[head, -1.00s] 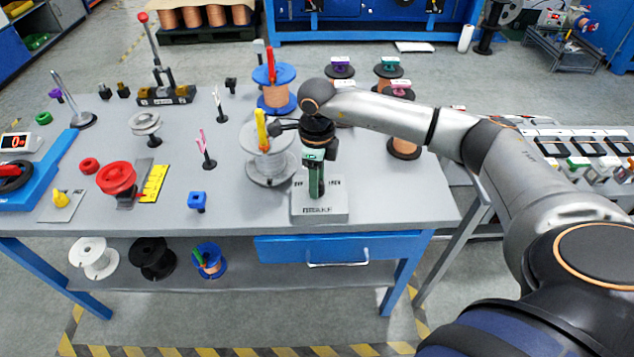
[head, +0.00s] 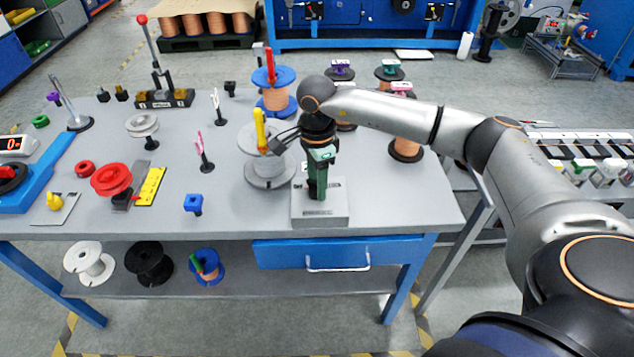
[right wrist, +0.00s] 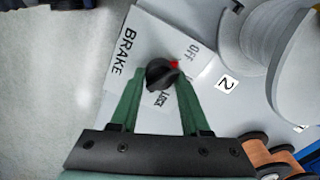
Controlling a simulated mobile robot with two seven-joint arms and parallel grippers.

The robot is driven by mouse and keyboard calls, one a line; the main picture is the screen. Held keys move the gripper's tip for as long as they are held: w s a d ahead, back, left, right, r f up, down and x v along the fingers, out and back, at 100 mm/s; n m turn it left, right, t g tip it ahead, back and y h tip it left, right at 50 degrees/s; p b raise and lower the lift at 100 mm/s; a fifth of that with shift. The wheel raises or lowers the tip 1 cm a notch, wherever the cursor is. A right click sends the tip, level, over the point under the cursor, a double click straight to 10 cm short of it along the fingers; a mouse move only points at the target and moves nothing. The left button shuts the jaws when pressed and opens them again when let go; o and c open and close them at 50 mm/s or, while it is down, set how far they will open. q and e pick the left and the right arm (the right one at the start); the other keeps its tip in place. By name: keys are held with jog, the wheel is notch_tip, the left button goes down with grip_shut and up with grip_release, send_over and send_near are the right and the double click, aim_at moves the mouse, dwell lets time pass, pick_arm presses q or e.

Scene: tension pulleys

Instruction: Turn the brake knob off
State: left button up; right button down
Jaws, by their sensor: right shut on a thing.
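The brake box (head: 335,214), a light grey block, stands near the front edge of the workbench. My right gripper (head: 318,192) points down onto it and hides the knob in the head view. In the right wrist view the black brake knob (right wrist: 160,74) sits between the green fingers of my right gripper (right wrist: 158,82), which is shut on it. The knob's red mark points towards the "OFF" lettering on the brake box (right wrist: 132,67). "LOCK" is printed on another side of the knob. My left gripper is not in view.
Copper spools (head: 405,150) stand behind right. A blue clip (head: 194,204) and a pink-topped stand (head: 204,160) are to the left. The bench right of the box is clear.

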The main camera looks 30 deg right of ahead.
dwell(0.5)
jog(key=c, duration=0.7)
grip_release()
jog(key=shift+c, duration=0.2)
jog(key=o, duration=0.4)
jog(key=shift+c, duration=0.2)
notch_tip(320, 180, up, 13)
jog(key=shift+f+p, duration=0.2)
jog(key=shift+p, duration=0.1)
